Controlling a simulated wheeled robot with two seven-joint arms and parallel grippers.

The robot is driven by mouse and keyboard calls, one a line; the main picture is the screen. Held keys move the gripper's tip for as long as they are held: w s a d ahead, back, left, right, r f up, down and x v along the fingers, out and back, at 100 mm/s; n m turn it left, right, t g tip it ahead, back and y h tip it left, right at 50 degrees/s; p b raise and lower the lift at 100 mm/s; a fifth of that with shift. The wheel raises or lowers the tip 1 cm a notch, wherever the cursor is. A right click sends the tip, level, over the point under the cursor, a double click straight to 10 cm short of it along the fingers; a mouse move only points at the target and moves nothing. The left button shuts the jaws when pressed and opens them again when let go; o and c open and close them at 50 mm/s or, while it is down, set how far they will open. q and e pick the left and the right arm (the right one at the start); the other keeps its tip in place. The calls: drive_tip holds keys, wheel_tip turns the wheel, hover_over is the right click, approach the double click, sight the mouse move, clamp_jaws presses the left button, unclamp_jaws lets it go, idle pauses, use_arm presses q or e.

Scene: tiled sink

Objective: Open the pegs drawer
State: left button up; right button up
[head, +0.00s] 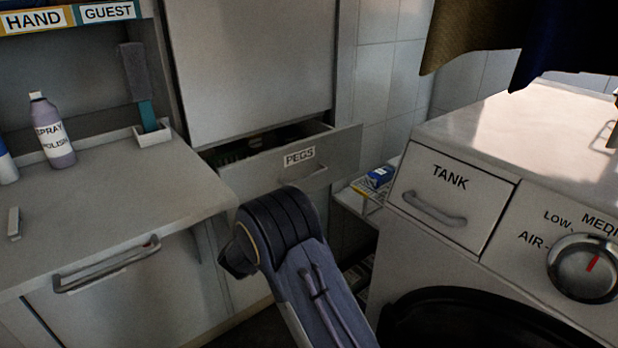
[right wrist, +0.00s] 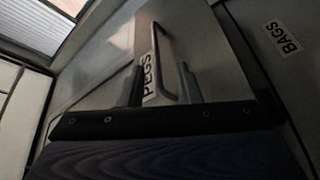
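The pegs drawer (head: 339,150), with a white PEGS label (head: 299,157) and a bar handle (head: 305,178), stands partly open below a large grey panel. Its dark inside, with some greenish contents, shows over the front. My right arm reaches up from the bottom of the head view and its gripper fingers are hidden there. In the right wrist view my right gripper (right wrist: 161,85) has its two fingers apart, with the drawer handle (right wrist: 166,62) and label between them. The right finger is close to the handle; contact cannot be told. My left gripper is not in view.
A washer with a TANK drawer (head: 452,198) stands at right. A low shelf (head: 350,202) with boxes lies between.

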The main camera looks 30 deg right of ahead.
drive_tip(key=b+x, duration=0.2)
drive_tip(key=x, duration=0.5)
drive_tip(key=shift+d+r, duration=0.25)
drive_tip(key=shift+r, duration=0.05)
clamp_jaws()
